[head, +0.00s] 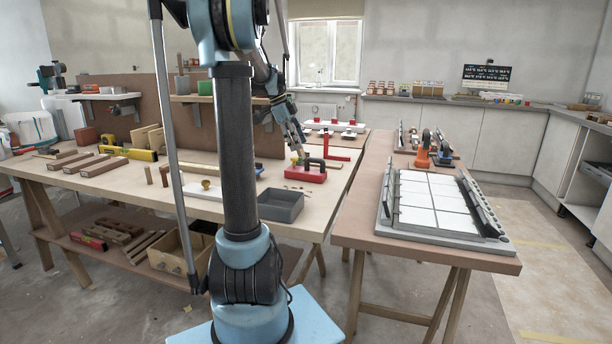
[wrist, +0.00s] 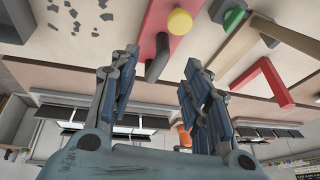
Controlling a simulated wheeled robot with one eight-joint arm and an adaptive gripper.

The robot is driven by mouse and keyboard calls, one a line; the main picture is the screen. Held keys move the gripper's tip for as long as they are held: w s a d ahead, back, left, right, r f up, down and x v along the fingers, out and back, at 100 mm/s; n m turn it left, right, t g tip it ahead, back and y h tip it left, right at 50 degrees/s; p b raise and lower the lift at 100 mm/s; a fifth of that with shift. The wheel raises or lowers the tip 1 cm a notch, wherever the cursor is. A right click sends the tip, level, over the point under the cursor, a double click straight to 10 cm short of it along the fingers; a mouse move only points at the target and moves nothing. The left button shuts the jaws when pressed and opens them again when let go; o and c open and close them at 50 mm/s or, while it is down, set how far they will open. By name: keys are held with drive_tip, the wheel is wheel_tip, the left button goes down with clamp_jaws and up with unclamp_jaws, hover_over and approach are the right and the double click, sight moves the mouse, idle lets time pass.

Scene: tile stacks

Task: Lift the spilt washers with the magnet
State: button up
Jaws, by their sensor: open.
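The magnet is a red block (head: 306,175) with a dark handle (head: 314,163), on the wooden bench near its right end. My gripper (head: 299,150) is just above the block, pointing down. In the wrist view my gripper (wrist: 160,68) is open, with the handle in the gap between its fingers; I cannot tell how deep. Spilt washers (head: 295,190) lie loose in front of the block; they show as grey bits in the wrist view (wrist: 82,15).
A grey tray (head: 281,205) stands left of the washers. A red angled piece (head: 338,154) lies behind the magnet, and a long wooden piece (wrist: 230,50) lies close by. A second bench (head: 440,254) holds a tile frame (head: 482,237). My arm hides part of the bench.

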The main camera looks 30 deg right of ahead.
sight(306, 167)
drive_tip(key=shift+x, duration=4.05)
drive_tip(key=shift+w+d, duration=0.1)
clamp_jaws()
